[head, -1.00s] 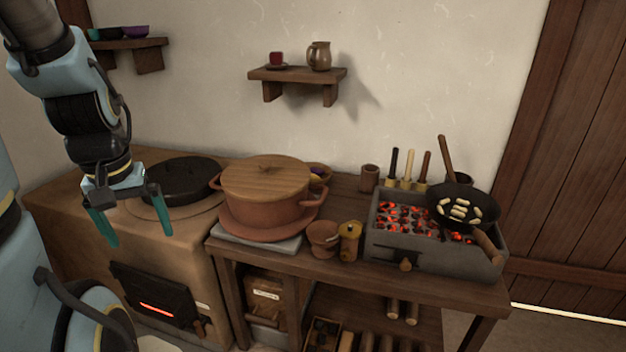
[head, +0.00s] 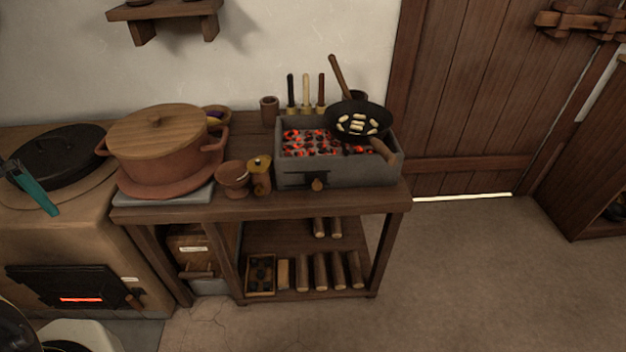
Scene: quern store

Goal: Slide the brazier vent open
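The brazier (head: 360,172) is a grey rectangular trough of glowing coals at the right end of the wooden table. How far the vent stands open is too small to tell. A black pan (head: 345,119) with pale pieces in it sits on the brazier's right part. My gripper (head: 30,190) is at the far left edge, over the clay stove and far from the brazier. Only one teal finger shows clearly, and the rest is cut off.
A lidded clay pot (head: 160,150) stands on the table's left. A small clay cup (head: 233,178) and a yellow-topped jar (head: 259,175) stand just left of the brazier. The stove (head: 70,240) has a glowing firebox. The floor (head: 470,270) right of the table is clear.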

